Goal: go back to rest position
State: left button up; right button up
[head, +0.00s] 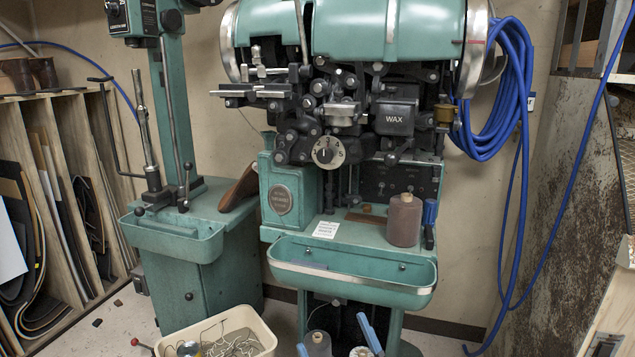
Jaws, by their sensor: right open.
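The green sole stitcher (345,30) stands in the middle of the head view, with a dial, a WAX block and a front tray (350,285). My right gripper (332,333) shows only at the bottom edge: two blue fingertips, spread apart with nothing between them. They appear in front of the stitcher's lower base, and the rest of the gripper is cut off by the frame. My left gripper is not in view.
A cream bin (268,342) of wire pieces stands at the lower left of the fingertips. Thread spools (318,343) show behind them. A brown thread cone (404,220) stands on the stitcher's ledge. Blue hose (490,95) hangs right; a rusty panel (565,200) stands beyond.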

jog(key=s+d+f+m+g+h+p, duration=0.3)
jog(key=f+m+g+h+p, duration=0.15)
jog(key=f+h+p, duration=0.25)
jog(key=s+d+f+m+g+h+p, duration=0.2)
jog(key=s+f+m+g+h+p, duration=0.25)
jog(key=f+h+p, duration=0.2)
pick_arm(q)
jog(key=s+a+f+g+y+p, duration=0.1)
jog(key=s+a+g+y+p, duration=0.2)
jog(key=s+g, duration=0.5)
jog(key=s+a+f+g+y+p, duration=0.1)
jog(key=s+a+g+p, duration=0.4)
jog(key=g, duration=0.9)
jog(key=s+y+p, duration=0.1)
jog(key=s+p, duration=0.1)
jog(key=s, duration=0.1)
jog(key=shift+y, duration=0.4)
pick_arm(e)
jog(key=s+d+g+h, duration=0.1)
jog(key=s+d+g, duration=0.1)
jog(key=s+g, duration=0.3)
jog(key=s+d+r+g+h, duration=0.1)
jog(key=s+d+g, duration=0.2)
jog(key=s+g, duration=0.3)
jog(key=s, duration=0.4)
jog(key=shift+d+n, duration=0.25)
jog(key=shift+n, duration=0.15)
